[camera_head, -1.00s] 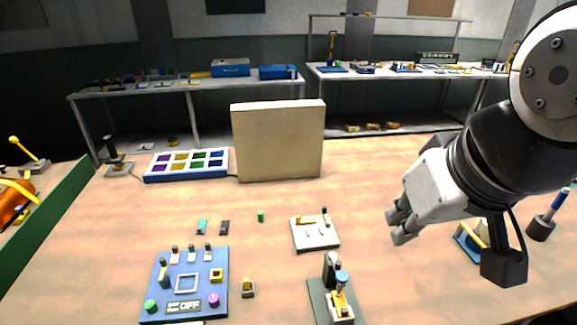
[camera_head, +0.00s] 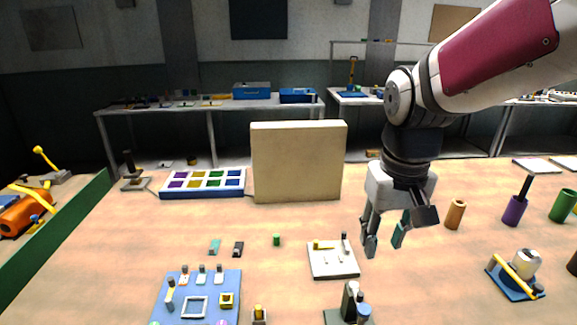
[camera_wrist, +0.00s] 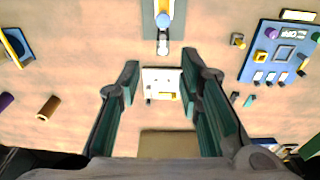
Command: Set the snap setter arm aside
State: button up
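My gripper (camera_head: 384,240) is open and empty, pointing down above the table, just right of a small white plate (camera_head: 325,268). In the wrist view the open fingers (camera_wrist: 160,78) frame that white plate (camera_wrist: 155,75), with no contact visible. A press-like tool with an upright dark post and a blue knob (camera_head: 352,300), perhaps the snap setter, is cut off at the bottom edge. In the wrist view its grey base (camera_wrist: 149,22) carries a yellow and blue arm (camera_wrist: 164,12). I cannot tell for certain which part is the setter arm.
A blue board (camera_head: 231,287) with small parts is at front left. A tan upright block (camera_head: 298,162) and a colored compartment tray (camera_head: 203,193) are at the back. A brown cylinder (camera_head: 455,214), a purple holder (camera_head: 515,210) and a blue-based lever device (camera_head: 517,275) are at right.

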jog(key=g, duration=0.1)
send_near(361, 293)
notch_tip(361, 293, down, 9)
jog(key=shift+w+d+f+b, duration=0.1)
jog(key=shift+w+d+b, duration=0.05)
jog(key=shift+b, duration=0.45)
